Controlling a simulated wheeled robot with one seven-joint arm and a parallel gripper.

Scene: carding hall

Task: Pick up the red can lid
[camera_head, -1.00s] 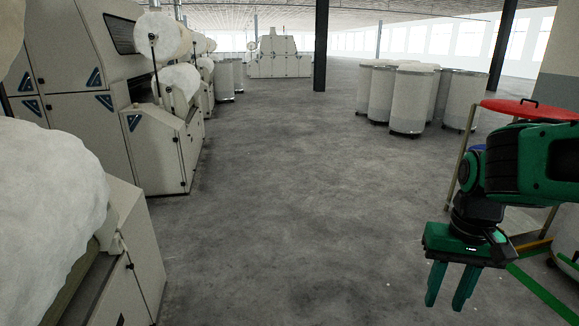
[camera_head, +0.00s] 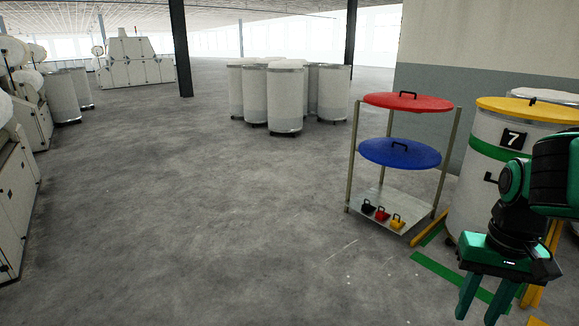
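The red can lid (camera_head: 385,102) is a flat round disc with a black handle on top. It lies on the top of a metal rack (camera_head: 352,175), right of the picture's middle. My gripper (camera_head: 482,308) is at the lower right, pointing down, with its two green fingers apart and nothing between them. It is in front of the rack and to its right, well apart from the lid.
A blue lid (camera_head: 385,153) lies on the rack's middle level, and small black, red and yellow items rest on its bottom shelf. A can numbered 7 (camera_head: 487,155) with a yellow lid (camera_head: 540,108) stands right of the rack. Several grey cans (camera_head: 285,100) stand farther back. The floor at left centre is clear.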

